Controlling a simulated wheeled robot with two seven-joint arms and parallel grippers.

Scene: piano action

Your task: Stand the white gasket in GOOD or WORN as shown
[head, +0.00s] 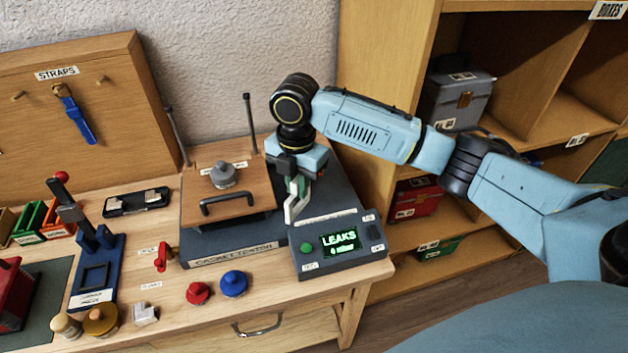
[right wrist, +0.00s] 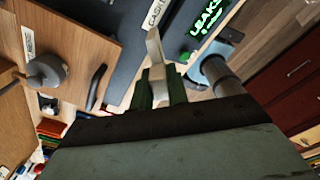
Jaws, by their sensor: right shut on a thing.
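My right gripper (head: 297,187) is shut on a white angular piece, which I take to be the white gasket (head: 291,210). In the right wrist view the white gasket (right wrist: 154,48) sticks out from between the green fingers (right wrist: 160,88). The gasket tester (head: 227,247) has its lid (head: 240,190) down. The display box (head: 311,263) reads LEAKS in green, with a smaller line below. My left gripper is not in view.
Green (head: 28,225) and orange (head: 60,222) bins stand at the left. A blue press (head: 98,265), red knob (head: 199,293), blue knob (head: 233,284) and small pale block (head: 146,314) are on the bench. A shelf unit (head: 385,100) stands at the right.

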